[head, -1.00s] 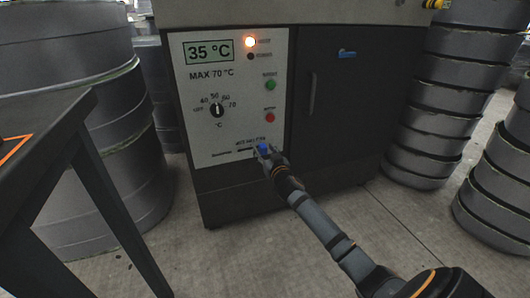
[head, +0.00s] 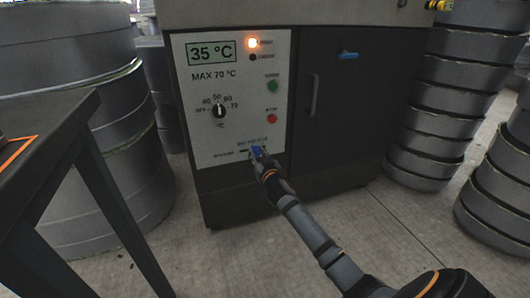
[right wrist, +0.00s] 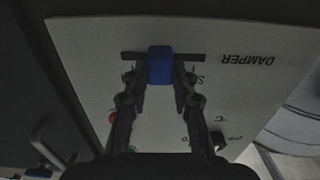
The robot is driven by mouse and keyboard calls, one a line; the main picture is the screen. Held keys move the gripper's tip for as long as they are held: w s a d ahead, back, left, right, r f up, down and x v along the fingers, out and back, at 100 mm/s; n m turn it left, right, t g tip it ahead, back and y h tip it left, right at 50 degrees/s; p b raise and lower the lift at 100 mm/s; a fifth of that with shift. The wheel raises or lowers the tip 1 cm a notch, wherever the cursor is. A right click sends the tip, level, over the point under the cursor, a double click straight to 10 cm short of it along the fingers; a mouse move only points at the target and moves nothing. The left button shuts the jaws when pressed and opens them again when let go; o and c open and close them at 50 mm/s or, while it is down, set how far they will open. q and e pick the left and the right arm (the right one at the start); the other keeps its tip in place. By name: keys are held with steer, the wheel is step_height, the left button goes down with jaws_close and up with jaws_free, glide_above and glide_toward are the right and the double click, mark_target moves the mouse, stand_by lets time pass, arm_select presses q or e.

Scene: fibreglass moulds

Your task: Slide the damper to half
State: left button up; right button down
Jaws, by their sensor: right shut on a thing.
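The damper is a blue slider knob (head: 257,150) in a dark horizontal slot low on the white control panel (head: 205,152). My right gripper (head: 258,156) reaches the panel from the lower right and is shut on the blue knob. In the right wrist view the knob (right wrist: 160,66) sits between the two fingertips (right wrist: 160,84), with dark slot (right wrist: 133,57) showing on both sides of it. The word DAMPER shows upside down beside the slot. The scale marks are partly hidden by the gripper. My left gripper is not in view.
The panel also carries a 35 °C display (head: 211,52), a temperature dial (head: 218,111), a green button (head: 272,86) and a red button (head: 271,119). A dark table (head: 60,135) stands at left. Stacked grey moulds (head: 437,90) stand at right. The floor in front is clear.

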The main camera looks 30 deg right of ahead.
steer(key=shift+w+a, duration=0.1)
steer(key=shift+a, duration=0.15)
steer(key=c, duration=1.1)
jaws_free()
steer(key=v, duration=1.2)
